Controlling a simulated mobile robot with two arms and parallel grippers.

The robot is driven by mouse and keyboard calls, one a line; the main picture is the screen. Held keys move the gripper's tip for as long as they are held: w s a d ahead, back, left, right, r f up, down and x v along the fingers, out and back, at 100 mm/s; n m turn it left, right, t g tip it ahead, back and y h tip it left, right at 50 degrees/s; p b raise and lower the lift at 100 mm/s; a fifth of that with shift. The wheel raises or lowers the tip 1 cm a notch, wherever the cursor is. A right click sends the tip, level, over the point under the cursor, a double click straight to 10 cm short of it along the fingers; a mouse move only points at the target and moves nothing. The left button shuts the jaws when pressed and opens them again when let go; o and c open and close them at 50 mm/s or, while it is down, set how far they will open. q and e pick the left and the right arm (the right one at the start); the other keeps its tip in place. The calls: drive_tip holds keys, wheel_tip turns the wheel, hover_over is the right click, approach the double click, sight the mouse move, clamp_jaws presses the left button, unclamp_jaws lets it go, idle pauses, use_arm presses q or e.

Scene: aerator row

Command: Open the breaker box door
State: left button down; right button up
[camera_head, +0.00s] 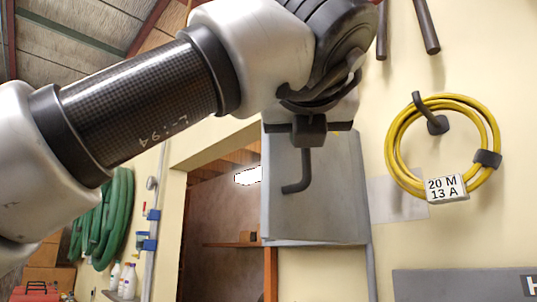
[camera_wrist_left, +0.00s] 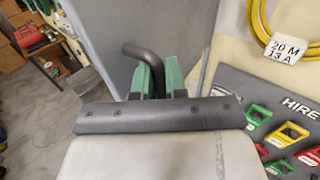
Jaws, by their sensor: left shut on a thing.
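The breaker box (camera_head: 335,200) is a grey metal box on the cream wall, right of the doorway in the head view. Its dark, bent door handle (camera_head: 304,172) hangs in front of the grey face. In the left wrist view, my left gripper (camera_wrist_left: 160,68) has its green fingers shut on the handle (camera_wrist_left: 143,52), whose bent end sticks out to the left. Grey panels (camera_wrist_left: 112,35) of the box fill the space behind it. My arm hides the top of the box in the head view. I cannot tell whether the door stands ajar. My right gripper is in neither view.
A yellow cable coil (camera_head: 393,150) hangs on a hook right of the box. A grey hire board (camera_head: 450,284) with coloured tools is below it. A doorway (camera_head: 215,220) opens left of the box. A green hose (camera_head: 110,220) hangs farther left.

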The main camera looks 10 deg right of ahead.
use_arm(q)
drive_tip(key=shift+s+a+r, duration=0.15)
drive_tip(key=shift+a+r, duration=0.05)
drive_tip(key=shift+r, duration=0.45)
drive_tip(key=c, duration=1.6)
unclamp_jaws()
drive_tip(key=o, duration=0.4)
drive_tip(key=shift+d, duration=0.3)
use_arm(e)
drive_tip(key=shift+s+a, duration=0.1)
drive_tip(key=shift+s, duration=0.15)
use_arm(q)
drive_tip(key=f+b+v, duration=0.1)
drive_tip(key=b+v, duration=0.2)
drive_tip(key=v, duration=0.7)
drive_tip(key=shift+d+b, duration=0.15)
drive_tip(key=shift+b, duration=0.2)
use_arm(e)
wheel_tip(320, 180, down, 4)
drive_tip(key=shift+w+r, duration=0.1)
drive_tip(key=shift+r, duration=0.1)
